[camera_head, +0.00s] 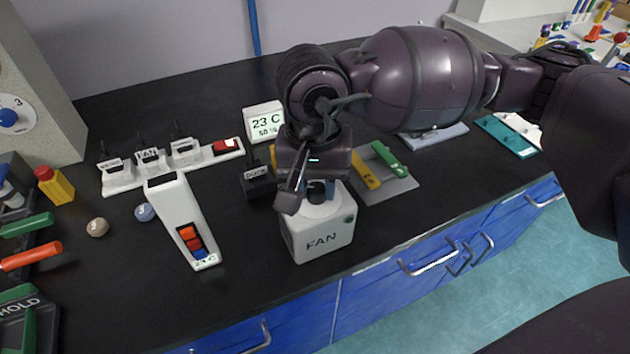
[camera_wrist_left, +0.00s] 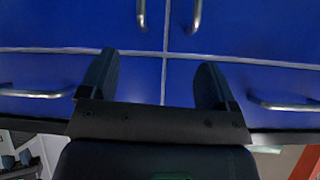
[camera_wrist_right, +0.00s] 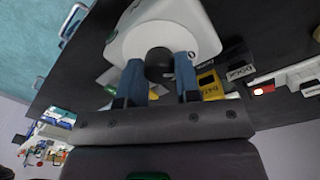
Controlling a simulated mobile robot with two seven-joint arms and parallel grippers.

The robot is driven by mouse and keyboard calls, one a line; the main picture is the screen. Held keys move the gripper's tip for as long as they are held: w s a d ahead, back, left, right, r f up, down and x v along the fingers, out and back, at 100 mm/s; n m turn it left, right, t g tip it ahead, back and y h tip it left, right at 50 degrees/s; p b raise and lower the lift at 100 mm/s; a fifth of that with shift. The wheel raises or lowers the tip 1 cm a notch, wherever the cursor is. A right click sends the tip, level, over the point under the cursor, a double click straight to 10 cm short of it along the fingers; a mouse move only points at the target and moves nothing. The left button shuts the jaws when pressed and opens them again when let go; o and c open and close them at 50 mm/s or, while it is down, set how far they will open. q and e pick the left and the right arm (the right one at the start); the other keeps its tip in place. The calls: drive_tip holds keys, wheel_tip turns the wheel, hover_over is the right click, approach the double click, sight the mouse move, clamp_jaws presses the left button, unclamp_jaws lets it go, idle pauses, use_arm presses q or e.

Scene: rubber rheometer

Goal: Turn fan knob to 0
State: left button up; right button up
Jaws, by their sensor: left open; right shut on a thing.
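The white fan box (camera_head: 322,240), marked FAN, stands near the front edge of the dark bench. Its dark round knob (camera_wrist_right: 159,65) is on top, on a pale round dial (camera_wrist_right: 130,45) in the right wrist view. My right gripper (camera_wrist_right: 159,80) reaches down from above and is shut on the knob, a finger on each side. In the head view my right gripper (camera_head: 306,200) hides much of the knob, and its pointer setting cannot be read. My left gripper (camera_wrist_left: 157,72) is open and empty, facing blue cabinet fronts (camera_wrist_left: 110,75); it is outside the head view.
Left of the fan stands a white handheld device (camera_head: 178,215). Behind are a dark DOCK block (camera_head: 256,182), a switch strip (camera_head: 125,178) and a 23 C display (camera_head: 264,122). A grey tray (camera_head: 398,188) with yellow and green bars lies close right.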

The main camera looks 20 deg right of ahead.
sight(314, 187)
idle(0.3)
drive_tip(key=o, duration=0.9)
drive_tip(key=shift+r, duration=0.15)
drive_tip(key=shift+r, duration=0.3)
wheel_tip(314, 187, up, 10)
drive_tip(key=shift+w+a+p, duration=0.1)
drive_tip(key=shift+a+p, duration=0.05)
drive_tip(key=shift+p, duration=0.75)
drive_tip(key=shift+f, duration=0.1)
